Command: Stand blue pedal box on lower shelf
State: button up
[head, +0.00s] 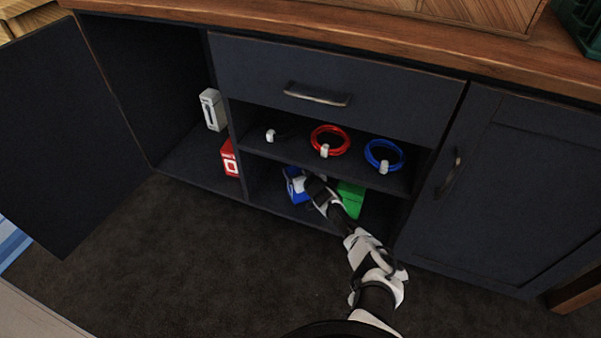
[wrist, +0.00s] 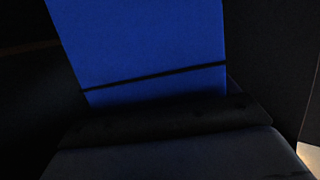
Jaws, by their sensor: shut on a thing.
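The blue pedal box (head: 293,186) is in the lower open compartment of the cabinet, towards its left side. My gripper (head: 307,184) reaches into that compartment and is shut on the box, covering part of it. In the wrist view the blue box (wrist: 145,50) fills the upper middle, with a thin dark line across it, and looks slightly tilted in the picture. The lower shelf (head: 262,190) shows as a dark board. I cannot tell whether the box's base touches it.
A green box (head: 350,198) stands right of my gripper in the same compartment. The shelf above holds a red cable coil (head: 330,140), a blue coil (head: 384,156) and a dark coil (head: 278,133). The left cupboard, its door (head: 65,130) open, holds a white box (head: 212,109) and a red box (head: 230,157).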

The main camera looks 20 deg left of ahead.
jog(key=shift+r, duration=0.2)
jog(key=shift+f, duration=0.25)
jog(key=o, duration=1.7)
jog(key=shift+r, duration=0.1)
jog(key=shift+r, duration=0.25)
jog(key=shift+p+v, duration=3.5)
jog(key=shift+v, duration=2.5)
jog(key=shift+f, duration=0.15)
